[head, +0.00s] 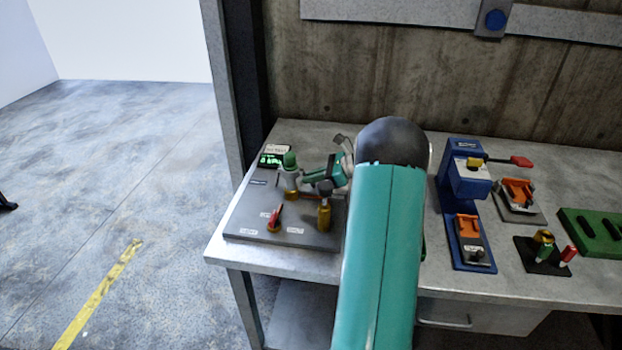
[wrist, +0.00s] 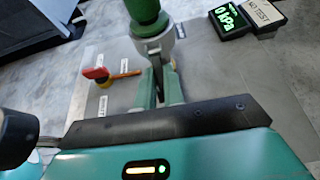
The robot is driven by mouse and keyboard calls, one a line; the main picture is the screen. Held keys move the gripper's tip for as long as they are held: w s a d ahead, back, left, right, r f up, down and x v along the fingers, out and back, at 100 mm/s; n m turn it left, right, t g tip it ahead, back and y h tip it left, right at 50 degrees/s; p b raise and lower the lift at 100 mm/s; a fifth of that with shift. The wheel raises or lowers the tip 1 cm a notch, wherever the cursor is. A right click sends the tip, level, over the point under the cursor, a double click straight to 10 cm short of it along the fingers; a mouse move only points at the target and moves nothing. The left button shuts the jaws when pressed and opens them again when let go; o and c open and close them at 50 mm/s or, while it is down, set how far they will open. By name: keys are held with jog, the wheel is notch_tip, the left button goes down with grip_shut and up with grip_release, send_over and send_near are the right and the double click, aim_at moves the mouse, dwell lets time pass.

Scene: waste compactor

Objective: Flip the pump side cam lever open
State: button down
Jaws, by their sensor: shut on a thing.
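The coupling (head: 291,178) stands on the dark panel at the bench's left end, with a green top and a grey body. In the wrist view the coupling (wrist: 149,20) is straight ahead of my gripper (wrist: 159,84). My fingers point at its grey collar and are shut on a thin grey piece beside it, which looks like the cam lever (wrist: 157,77). The fingers hide most of the lever, so its angle is hard to tell. In the head view my gripper (head: 308,179) reaches the coupling from the right.
A red-handled valve (head: 275,216) and a brass post (head: 324,214) stand near the panel's front. A lit display (wrist: 229,20) reads 0 kPa beside a "NO TEST" tag (wrist: 264,16). A blue fixture (head: 466,180) and a green block (head: 594,232) are further right.

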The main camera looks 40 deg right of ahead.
jog(key=g+h, duration=0.1)
jog(key=r+g+h, duration=0.1)
jog(key=g, duration=0.1)
jog(key=shift+r+g+h, duration=0.25)
jog(key=shift+g+h, duration=0.05)
jog(key=shift+h, duration=0.1)
jog(key=g+h, duration=0.1)
jog(key=r+g+h, duration=0.1)
jog(key=g, duration=0.1)
jog(key=g+h, duration=0.1)
jog(key=shift+a+r+g+h, duration=0.1)
jog(key=shift+r+g+h, duration=0.15)
jog(key=shift+g+h, duration=0.05)
jog(key=c, duration=1.5)
grip_release()
jog(key=shift+r, duration=0.1)
jog(key=shift+r, duration=0.1)
jog(key=v, duration=1.3)
jog(key=shift+r, duration=0.35)
jog(key=shift+w+a, duration=0.1)
jog(key=shift+w, duration=0.1)
